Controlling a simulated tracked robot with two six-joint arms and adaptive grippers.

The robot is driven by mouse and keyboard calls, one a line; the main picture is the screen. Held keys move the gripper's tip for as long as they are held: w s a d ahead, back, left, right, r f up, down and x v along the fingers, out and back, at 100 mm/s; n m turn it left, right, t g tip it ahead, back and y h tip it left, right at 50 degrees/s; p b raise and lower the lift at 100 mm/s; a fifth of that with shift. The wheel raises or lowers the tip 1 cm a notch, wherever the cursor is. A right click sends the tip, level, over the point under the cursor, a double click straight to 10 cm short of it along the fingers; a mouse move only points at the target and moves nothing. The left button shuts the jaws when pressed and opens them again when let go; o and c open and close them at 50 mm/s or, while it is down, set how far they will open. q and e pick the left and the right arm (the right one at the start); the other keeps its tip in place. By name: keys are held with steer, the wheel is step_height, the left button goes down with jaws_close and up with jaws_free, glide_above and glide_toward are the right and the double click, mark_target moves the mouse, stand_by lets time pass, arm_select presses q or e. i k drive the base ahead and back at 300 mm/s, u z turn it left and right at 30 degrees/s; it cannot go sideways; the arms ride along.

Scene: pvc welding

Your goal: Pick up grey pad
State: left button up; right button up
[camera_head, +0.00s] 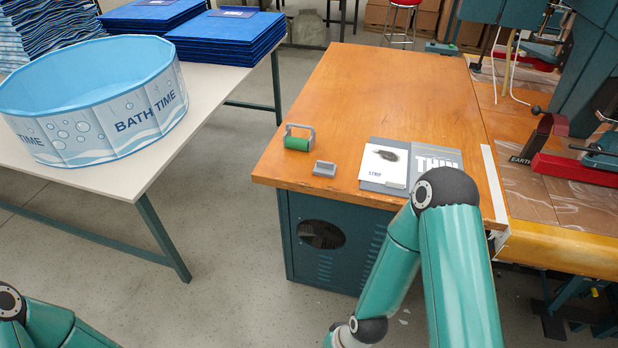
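A small grey block-like pad (324,169) lies on the wooden table near its front left edge. A flat grey sheet (383,188) lies to its right, partly under a white paper marked "STRIP" (384,166) with a dark patch on it. Which of the two grey things is the grey pad, I cannot tell for sure. My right arm crosses the lower middle of the view, its elbow in front of the sheet's near right corner. Its wrist is at the bottom edge, and its gripper is out of view. Only part of my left arm shows at bottom left, without its gripper.
The wooden table (370,90) is clear towards the back. A white table (120,180) at left bears a "BATH TIME" tub (95,110) and blue stacks (228,36). A red-and-green machine (575,168) stands at right.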

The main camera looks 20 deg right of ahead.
mark_target(323, 169)
steer(key=z, duration=0.15)
steer(key=i, duration=0.9)
steer(key=u, duration=0.05)
